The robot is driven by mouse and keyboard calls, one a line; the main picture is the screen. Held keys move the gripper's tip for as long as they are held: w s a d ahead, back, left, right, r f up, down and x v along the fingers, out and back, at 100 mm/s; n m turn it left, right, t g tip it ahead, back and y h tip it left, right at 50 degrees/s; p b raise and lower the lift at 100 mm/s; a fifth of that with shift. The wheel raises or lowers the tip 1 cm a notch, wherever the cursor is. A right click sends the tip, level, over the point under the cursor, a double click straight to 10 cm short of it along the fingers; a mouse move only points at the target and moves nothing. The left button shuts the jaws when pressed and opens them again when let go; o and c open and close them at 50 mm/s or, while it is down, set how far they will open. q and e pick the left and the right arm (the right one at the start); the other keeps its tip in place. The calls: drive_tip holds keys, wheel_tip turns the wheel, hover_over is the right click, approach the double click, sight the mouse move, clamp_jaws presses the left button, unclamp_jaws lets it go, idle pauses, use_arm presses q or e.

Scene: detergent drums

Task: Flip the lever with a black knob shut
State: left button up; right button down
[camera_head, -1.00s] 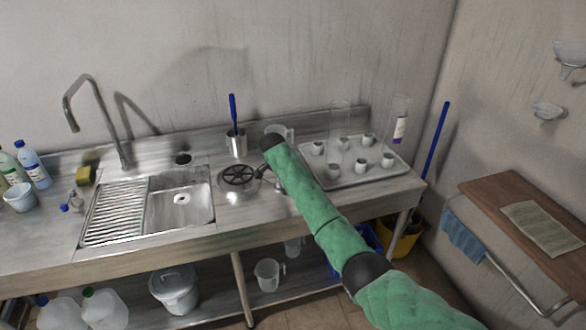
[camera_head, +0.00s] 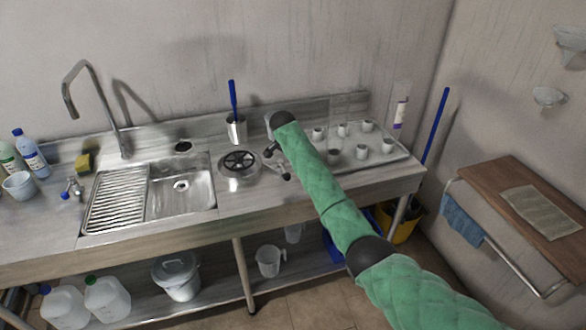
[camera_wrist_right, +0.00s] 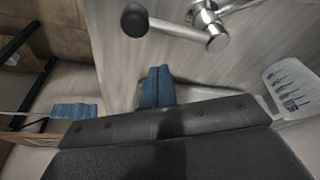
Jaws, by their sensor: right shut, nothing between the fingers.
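The lever's black knob (camera_wrist_right: 135,21) shows at the top of the right wrist view, on the end of a short metal arm. The arm runs from a chrome fitting (camera_wrist_right: 207,15) with a round metal end. In the head view the fitting (camera_head: 281,165) stands on the counter beside my right arm, partly covered. My right gripper's blue fingertips (camera_wrist_right: 157,87) are shut and empty. In that picture they lie below the lever, apart from it. In the head view I cannot make out the right fingertips. My left gripper is not in view.
A round burner-like fixture (camera_head: 239,163) sits left of the lever, with a metal cup (camera_head: 236,128) behind it. A tray (camera_head: 400,157) of small cups and tall glassware lies to the right. The sink (camera_head: 183,190) is farther left. A graduated clear vessel (camera_wrist_right: 290,92) shows in the wrist view.

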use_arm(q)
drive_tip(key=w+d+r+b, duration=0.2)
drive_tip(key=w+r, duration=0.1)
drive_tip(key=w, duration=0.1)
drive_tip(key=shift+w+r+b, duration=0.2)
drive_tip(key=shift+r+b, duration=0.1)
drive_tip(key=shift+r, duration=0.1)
use_arm(e)
wheel_tip(320, 180, up, 7)
drive_tip(key=a, duration=0.1)
drive_tip(key=shift+s+a, duration=0.35)
drive_tip(key=shift+a, duration=0.05)
